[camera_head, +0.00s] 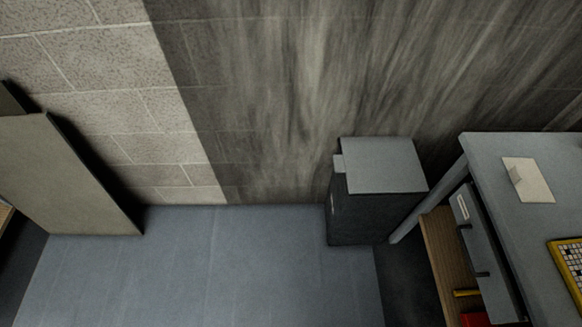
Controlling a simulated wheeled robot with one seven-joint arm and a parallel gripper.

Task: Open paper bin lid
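The paper bin (355,218) is a dark box standing on the floor against the wall, right of the middle of the head camera view. Its flat grey lid (385,165) lies over the top and looks shut. A small light tab (338,163) sticks out at the lid's left edge, and a small pale mark shows on the bin's left side below it. My gripper and arm are not in this view.
A grey table (490,190) stands close to the bin's right, with a pale card (528,180) and a yellow-framed grid (570,265) on top. Drawers (478,235) and a wooden shelf (440,255) are below. A panel (65,175) leans at left. Floor (220,270) left of the bin is clear.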

